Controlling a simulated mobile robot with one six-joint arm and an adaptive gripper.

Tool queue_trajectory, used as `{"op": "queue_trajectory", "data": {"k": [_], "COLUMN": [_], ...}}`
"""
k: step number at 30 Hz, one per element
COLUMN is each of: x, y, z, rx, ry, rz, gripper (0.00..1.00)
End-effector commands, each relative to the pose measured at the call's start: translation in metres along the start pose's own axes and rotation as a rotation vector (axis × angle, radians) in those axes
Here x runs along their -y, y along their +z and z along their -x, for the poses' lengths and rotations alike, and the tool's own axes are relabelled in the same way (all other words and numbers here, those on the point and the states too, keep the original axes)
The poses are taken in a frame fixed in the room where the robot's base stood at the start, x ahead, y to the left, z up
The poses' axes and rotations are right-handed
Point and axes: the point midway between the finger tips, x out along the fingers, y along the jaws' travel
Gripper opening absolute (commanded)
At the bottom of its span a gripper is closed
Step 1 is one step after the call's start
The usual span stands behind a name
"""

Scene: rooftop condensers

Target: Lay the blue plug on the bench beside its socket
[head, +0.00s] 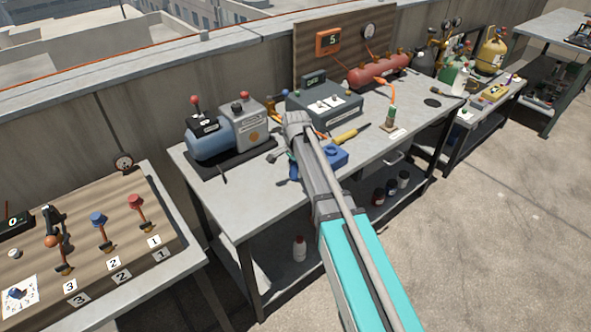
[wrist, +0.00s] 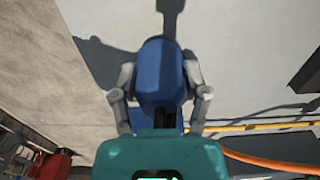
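The blue plug (wrist: 161,72) fills the middle of the wrist view, with a finger of my gripper (wrist: 160,88) against each side. My gripper is shut on it. Its shadow falls on the grey surface around it, so it looks held above the bench; the height is hard to judge. In the head view the plug (head: 293,172) shows as a small blue piece beside my arm, which hides most of the gripper. A blue box (head: 336,156), apparently the socket, sits on the bench (head: 240,192) just right of my arm, partly covered by it.
A pump with a blue motor (head: 210,140) stands left of my gripper. A grey box (head: 325,103) is behind, and a yellow-handled tool (head: 346,135) lies near the socket. A red tank (head: 378,70) is farther back. Bare bench lies in front of the pump.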

Motion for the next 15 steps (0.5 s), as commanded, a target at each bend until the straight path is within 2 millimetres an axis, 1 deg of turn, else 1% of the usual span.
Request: {"op": "queue_trajectory", "data": {"k": [1, 3, 4, 15], "x": [0.0, 0.0, 0.0, 0.0], "y": [0.0, 0.0, 0.0, 0.0], "z": [0.0003, 0.0003, 0.0003, 0.0005], "rx": [0.0, 0.0, 0.0, 0.0], "ry": [0.0, 0.0, 0.0, 0.0], "rz": [0.0, 0.0, 0.0, 0.0], "gripper": [0.74, 0.87, 0.9, 0.9]}}
